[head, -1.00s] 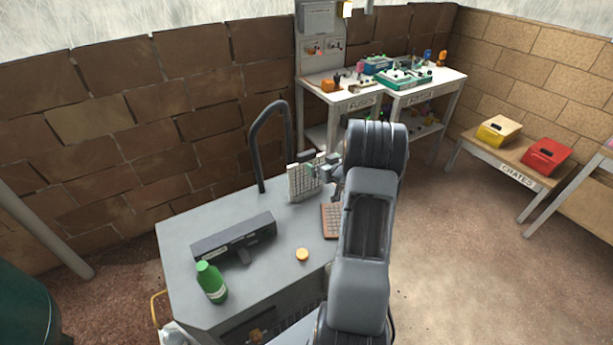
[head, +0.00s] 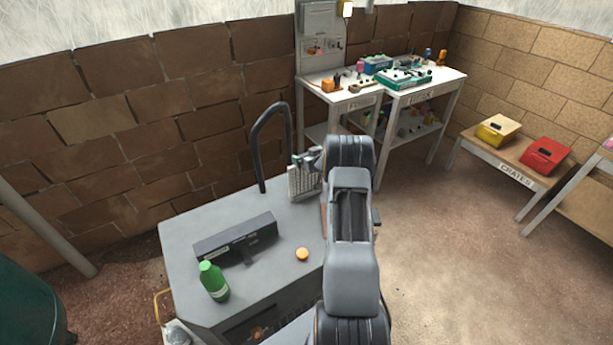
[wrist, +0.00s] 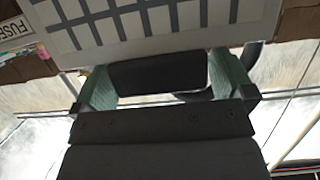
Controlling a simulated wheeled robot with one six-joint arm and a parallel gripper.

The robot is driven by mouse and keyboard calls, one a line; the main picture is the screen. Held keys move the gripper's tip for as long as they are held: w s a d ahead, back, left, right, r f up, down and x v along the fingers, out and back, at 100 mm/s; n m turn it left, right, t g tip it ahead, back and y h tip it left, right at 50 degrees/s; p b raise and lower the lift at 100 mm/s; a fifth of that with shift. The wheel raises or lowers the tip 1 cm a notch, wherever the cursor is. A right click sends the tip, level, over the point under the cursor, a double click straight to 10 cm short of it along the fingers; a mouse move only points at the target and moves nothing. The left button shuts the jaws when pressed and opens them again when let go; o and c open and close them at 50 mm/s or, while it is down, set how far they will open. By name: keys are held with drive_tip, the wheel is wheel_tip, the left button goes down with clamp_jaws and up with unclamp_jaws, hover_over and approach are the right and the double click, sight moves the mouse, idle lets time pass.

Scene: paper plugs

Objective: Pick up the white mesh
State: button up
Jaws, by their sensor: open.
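The white mesh (head: 302,184) is a pale upright panel with a grid, standing at the back of the grey counter in the head view. My gripper (head: 309,158) is at its top edge there, partly hidden behind my arm. In the wrist view the mesh (wrist: 150,22) fills the upper part as a white panel with grey grid strips. My gripper's two greenish fingers (wrist: 166,82) are open, spread apart near the panel's lower border. I cannot tell whether the mesh's edge lies between the fingers.
On the grey counter (head: 190,240) are a dark long device (head: 235,237), a green bottle (head: 213,282) and a yellow-orange disc (head: 302,255). A dark curved bar (head: 259,150) rises just left of the mesh. White tables (head: 420,92) stand behind. My arm covers the counter's right side.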

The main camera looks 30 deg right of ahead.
drive_tip(key=shift+w, duration=0.1)
drive_tip(key=c, duration=1)
drive_tip(key=shift+c, duration=0.2)
drive_tip(key=shift+r, duration=0.15)
